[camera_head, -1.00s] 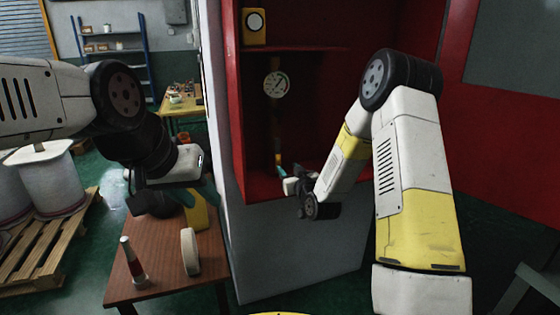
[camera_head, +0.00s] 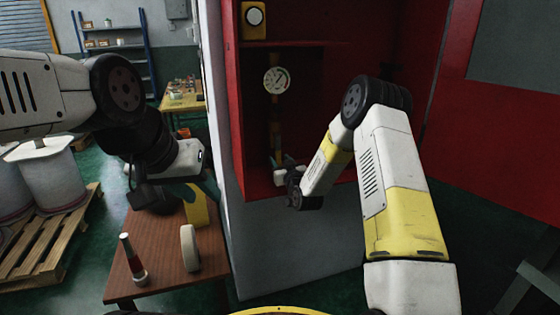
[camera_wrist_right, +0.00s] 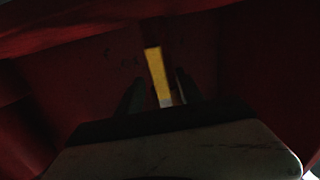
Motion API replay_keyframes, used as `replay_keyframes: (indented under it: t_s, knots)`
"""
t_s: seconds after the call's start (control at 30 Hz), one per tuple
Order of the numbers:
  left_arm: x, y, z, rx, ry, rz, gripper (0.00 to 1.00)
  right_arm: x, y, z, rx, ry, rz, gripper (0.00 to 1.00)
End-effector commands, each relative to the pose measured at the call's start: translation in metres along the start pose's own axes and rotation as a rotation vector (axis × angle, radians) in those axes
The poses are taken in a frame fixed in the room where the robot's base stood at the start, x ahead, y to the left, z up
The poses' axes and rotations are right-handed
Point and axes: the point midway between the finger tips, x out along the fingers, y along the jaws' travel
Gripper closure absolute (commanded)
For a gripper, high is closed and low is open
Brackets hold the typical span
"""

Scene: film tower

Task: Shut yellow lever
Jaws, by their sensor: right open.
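The yellow lever (camera_wrist_right: 158,75) shows in the right wrist view as an upright yellow bar in the dark red cabinet. My right gripper (camera_wrist_right: 160,95) is open, its two dark fingers on either side of the lever's lower part; I cannot tell whether they touch it. In the head view my right gripper (camera_head: 276,164) reaches into the cabinet below the round gauge (camera_head: 276,80), at the foot of the vertical pipe (camera_head: 275,130). The lever is hard to make out there. My left gripper (camera_head: 207,190) hangs over the brown table, and its fingers are partly hidden.
The red cabinet (camera_head: 345,70) has a shelf edge above the gauge and side walls around my right arm.

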Motion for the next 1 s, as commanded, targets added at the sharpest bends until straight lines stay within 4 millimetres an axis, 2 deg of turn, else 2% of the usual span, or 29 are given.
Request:
replay_keyframes:
  t_s: [0.13,0.3,0.37,1.0]
  knots:
    - [0.0,0.0,0.0,0.0,0.0,0.0,0.64,-0.0002,-0.0001,0.0001,0.0,0.0,0.0,0.56]
    - [0.0,0.0,0.0,0.0,0.0,0.0,0.64,-0.0003,0.0001,0.0001,0.0,0.0,0.0,0.9]
    - [0.0,0.0,0.0,0.0,0.0,0.0,0.64,-0.0004,0.0001,0.0001,0.0,0.0,0.0,1.0]
    - [0.0,0.0,0.0,0.0,0.0,0.0,0.64,-0.0006,0.0003,0.0003,0.0,-0.001,0.0,1.0]
